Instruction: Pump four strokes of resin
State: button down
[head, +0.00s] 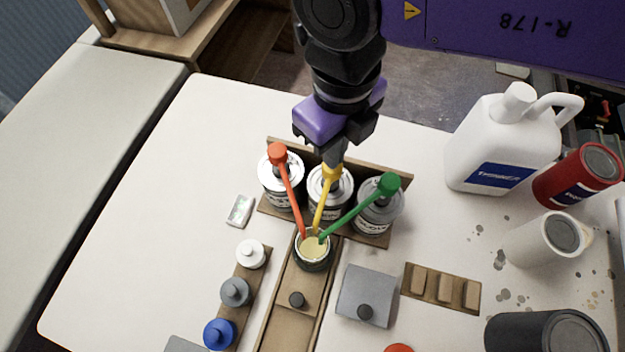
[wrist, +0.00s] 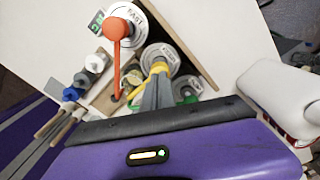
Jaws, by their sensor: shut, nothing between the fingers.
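Three cans stand side by side on a wooden rack: one with an orange pump (head: 278,153), labelled FAST in the wrist view (wrist: 124,18), the middle can (head: 330,204) with a yellow pump (head: 331,174), and one with a green pump (head: 388,184). The middle can's label is hard to read. All three spouts lead over a small cup (head: 313,252) holding pale yellow liquid. My gripper (head: 333,158) is shut and empty, pointing down with its fingertips at the yellow pump's head; it also shows in the wrist view (wrist: 158,88). Whether they touch is unclear.
Small bottles (head: 235,292) line a wooden strip at the left. A grey plate with a knob (head: 366,296) lies in front. The table's left side is clear.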

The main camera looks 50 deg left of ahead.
jog(key=shift+f+b, duration=1.4)
jog(key=shift+f, duration=0.3)
jog(key=shift+r, duration=0.25)
jog(key=shift+r+p, duration=1)
jog(key=shift+r, duration=0.9)
jog(key=shift+r, duration=0.1)
jog(key=shift+r+p, duration=0.55)
jog(key=shift+r, duration=0.85)
